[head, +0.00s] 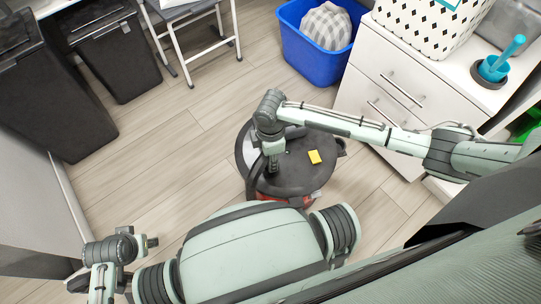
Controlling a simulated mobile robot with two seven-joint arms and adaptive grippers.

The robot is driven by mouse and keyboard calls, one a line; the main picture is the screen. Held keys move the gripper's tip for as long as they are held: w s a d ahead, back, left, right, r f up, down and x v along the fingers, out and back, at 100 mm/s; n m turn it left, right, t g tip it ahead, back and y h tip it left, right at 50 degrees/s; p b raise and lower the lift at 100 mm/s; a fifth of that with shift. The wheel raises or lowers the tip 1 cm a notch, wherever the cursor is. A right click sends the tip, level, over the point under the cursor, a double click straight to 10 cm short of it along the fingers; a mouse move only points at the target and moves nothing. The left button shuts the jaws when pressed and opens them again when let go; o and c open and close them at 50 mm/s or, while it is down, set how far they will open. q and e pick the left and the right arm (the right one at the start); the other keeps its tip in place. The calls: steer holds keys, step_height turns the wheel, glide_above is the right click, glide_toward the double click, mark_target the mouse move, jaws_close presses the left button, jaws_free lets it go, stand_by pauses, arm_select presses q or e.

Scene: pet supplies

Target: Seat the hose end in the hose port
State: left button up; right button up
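A round, dark-lidded canister with a red lower body (318,178) stands on the floor in the middle of the head view. It looks like a vacuum cleaner. My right arm reaches in from the right and bends down over it. My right gripper (271,166) is dark against the dark lid, at or just above it; I cannot tell whether it touches, is open, or holds anything. I cannot make out the hose end or the hose port.
A blue bin (315,62) stands behind, beside a white drawer cabinet (392,90). Dark bins (118,55) and a stool (190,25) stand at the upper left. The wooden floor (165,165) left of the canister is clear.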

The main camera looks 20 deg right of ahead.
steer(key=shift+f+b, duration=0.3)
steer(key=shift+f, duration=0.5)
steer(key=o, duration=1.2)
steer(key=shift+r, duration=0.2)
step_height(320, 180, up, 12)
steer(key=shift+f, duration=0.1)
